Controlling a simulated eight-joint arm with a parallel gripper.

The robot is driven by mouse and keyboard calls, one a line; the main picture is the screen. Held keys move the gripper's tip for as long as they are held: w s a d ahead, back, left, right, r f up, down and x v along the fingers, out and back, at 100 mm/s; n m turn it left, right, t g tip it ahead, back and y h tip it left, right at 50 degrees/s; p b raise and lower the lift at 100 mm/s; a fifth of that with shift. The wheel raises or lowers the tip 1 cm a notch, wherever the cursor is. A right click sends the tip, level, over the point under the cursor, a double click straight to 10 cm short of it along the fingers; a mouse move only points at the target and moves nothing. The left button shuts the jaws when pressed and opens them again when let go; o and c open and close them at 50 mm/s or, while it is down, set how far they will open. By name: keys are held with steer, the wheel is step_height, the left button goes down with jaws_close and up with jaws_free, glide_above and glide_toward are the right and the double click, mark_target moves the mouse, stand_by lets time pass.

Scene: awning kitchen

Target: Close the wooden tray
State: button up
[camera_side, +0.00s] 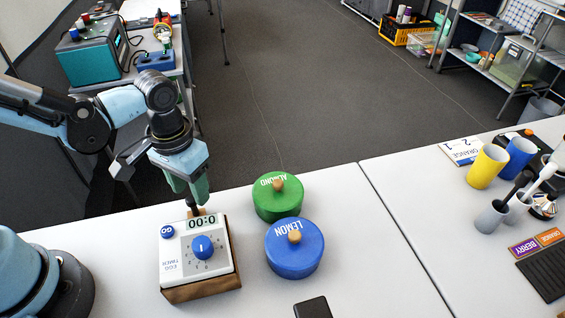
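A white egg timer box (190,262) with a blue dial and a 00:00 display stands on the white table. Its wooden base (204,290) shows along the front edge and right side. A small brown wooden part (201,211) shows behind the display, by my fingertips; I cannot tell how far any tray sticks out there. My gripper (193,205) points down at the back edge of the timer, with its fingers close together. Its tips are partly hidden, so neither its opening nor contact is clear.
A green ALMOND canister (278,199) and a blue LEMON canister (294,252) stand right of the timer. A black object (313,308) lies at the front edge. Yellow (487,167) and blue (516,158) cups stand at far right. The table between is clear.

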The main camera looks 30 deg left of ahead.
steer(key=shift+w+a+r, duration=0.45)
steer(key=shift+w+a, duration=0.35)
step_height(320, 180, up, 11)
steer(key=d, duration=0.1)
steer(key=d+m, duration=0.1)
steer(key=d, duration=0.6)
steer(key=d+f+m, duration=0.1)
steer(key=d, duration=0.6)
steer(key=d+f+m, duration=0.1)
steer(key=d, duration=0.6)
steer(key=shift+s+d+f, duration=0.2)
steer(key=shift+s, duration=0.1)
steer(key=a+r+n, duration=0.2)
steer(key=a+n, duration=0.1)
steer(key=a, duration=1.9)
steer(key=shift+s+d+f, duration=0.15)
steer(key=shift+f, duration=2.75)
steer(key=shift+s+d+f, duration=0.1)
steer(key=shift+f, duration=2.75)
